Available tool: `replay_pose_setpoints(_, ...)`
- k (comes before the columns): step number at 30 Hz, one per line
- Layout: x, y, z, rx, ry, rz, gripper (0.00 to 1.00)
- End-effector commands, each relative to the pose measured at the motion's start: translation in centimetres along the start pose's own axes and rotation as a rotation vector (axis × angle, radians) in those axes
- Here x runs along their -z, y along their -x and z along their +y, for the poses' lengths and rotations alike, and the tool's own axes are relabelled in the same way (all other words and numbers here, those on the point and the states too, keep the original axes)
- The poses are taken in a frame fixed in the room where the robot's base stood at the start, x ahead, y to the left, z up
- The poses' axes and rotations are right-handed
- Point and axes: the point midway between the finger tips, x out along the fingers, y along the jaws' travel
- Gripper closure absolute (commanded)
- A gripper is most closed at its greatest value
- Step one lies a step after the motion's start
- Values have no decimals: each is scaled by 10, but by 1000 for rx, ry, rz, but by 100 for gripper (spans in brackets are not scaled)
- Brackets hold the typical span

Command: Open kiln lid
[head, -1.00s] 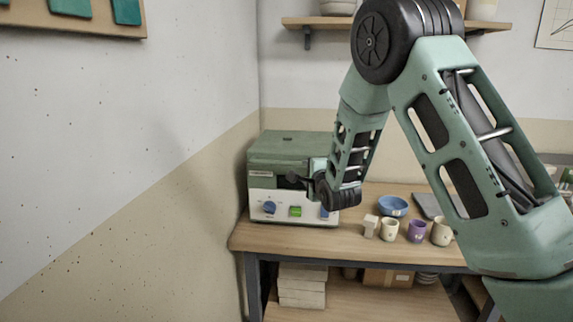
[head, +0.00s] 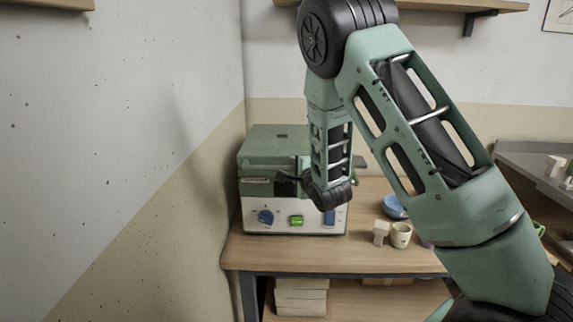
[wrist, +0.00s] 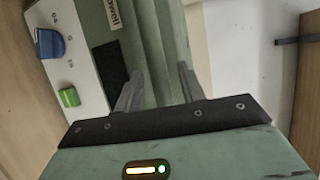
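The kiln (head: 283,215) stands on the wooden table, with a white front panel and a green upper body. Its green lid (head: 277,137) looks closed and level. The blue knob (head: 265,217) and green switch (head: 296,221) are on the front panel. My gripper (head: 288,180) is in front of the kiln's upper front, partly hidden by my wrist in the head view. In the wrist view, the two fingers (wrist: 160,72) are spread apart, with the green kiln body (wrist: 155,25) behind and between their tips. I cannot tell whether they touch it.
A small pale block (head: 380,232), a cream cup (head: 401,235) and a blue bowl (head: 394,206) stand right of the kiln. The wall is close on the kiln's left. A shelf (head: 430,5) hangs above. The table front (head: 320,254) is clear.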

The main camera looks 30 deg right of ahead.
Motion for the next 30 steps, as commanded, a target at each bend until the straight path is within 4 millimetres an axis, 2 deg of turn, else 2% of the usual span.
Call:
replay_pose_setpoints(11,2,1,1,1,0,1,60)
replay_pose_setpoints(14,2,1,1,0,0,1,85)
replay_pose_setpoints(15,2,1,1,0,0,1,97)
replay_pose_setpoints(16,2,1,1,0,0,1,100)
replay_pose_setpoints(23,1,2,-2,-4,-3,1,100)
replay_pose_setpoints(30,-2,6,-31,-48,-24,2,100)
